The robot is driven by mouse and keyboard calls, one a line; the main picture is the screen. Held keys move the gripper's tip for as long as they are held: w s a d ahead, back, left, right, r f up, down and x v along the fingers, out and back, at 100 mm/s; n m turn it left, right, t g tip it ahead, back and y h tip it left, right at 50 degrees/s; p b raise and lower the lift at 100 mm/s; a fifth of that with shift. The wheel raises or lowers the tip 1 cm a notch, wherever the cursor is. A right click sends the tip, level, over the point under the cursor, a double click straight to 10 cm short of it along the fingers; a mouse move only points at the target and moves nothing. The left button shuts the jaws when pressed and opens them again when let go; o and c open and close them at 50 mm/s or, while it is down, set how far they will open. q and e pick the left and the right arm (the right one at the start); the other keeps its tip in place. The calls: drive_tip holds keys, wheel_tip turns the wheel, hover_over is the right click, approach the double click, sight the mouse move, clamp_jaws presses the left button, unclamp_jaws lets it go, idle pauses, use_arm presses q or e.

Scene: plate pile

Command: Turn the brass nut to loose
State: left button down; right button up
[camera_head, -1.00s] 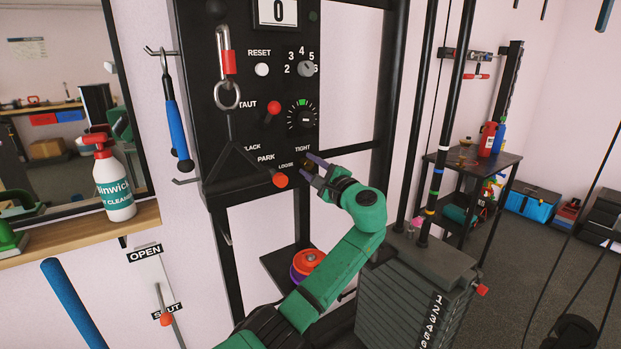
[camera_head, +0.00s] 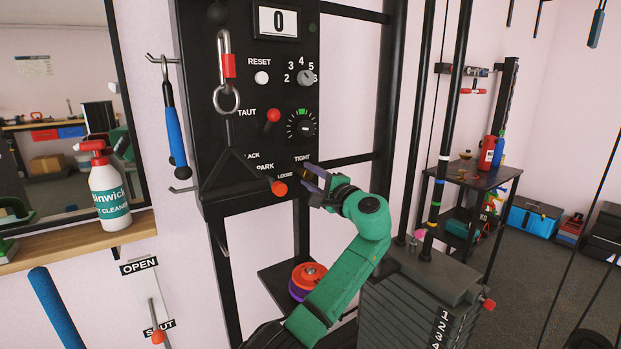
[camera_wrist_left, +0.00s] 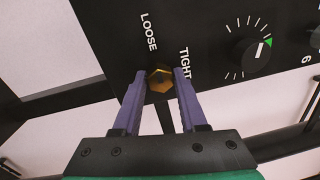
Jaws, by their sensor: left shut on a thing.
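The brass nut (camera_wrist_left: 159,80) is a gold hexagon on the black panel, between the LOOSE and TIGHT labels. In the wrist view it sits between the tips of the two purple fingers of my left gripper (camera_wrist_left: 160,76). The gripper is shut on the nut. In the head view my left gripper (camera_head: 314,181) reaches the panel's lower right corner from the right, and the fingers mostly hide the nut (camera_head: 308,168). My right gripper is not in view.
The black panel (camera_head: 240,95) also carries a red-knobbed lever (camera_head: 278,188) close left of the gripper, a dial (camera_head: 303,126) above, and a hanging carabiner (camera_head: 227,65). Dark stacked plates (camera_head: 405,310) stand below right. A spray bottle (camera_head: 109,190) stands on the left shelf.

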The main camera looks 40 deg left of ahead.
use_arm(q)
drive_tip(key=shift+c, duration=2.3)
unclamp_jaws()
drive_tip(key=b+v, duration=0.1)
drive_tip(key=v, duration=1.3)
drive_tip(key=shift+d, duration=0.3)
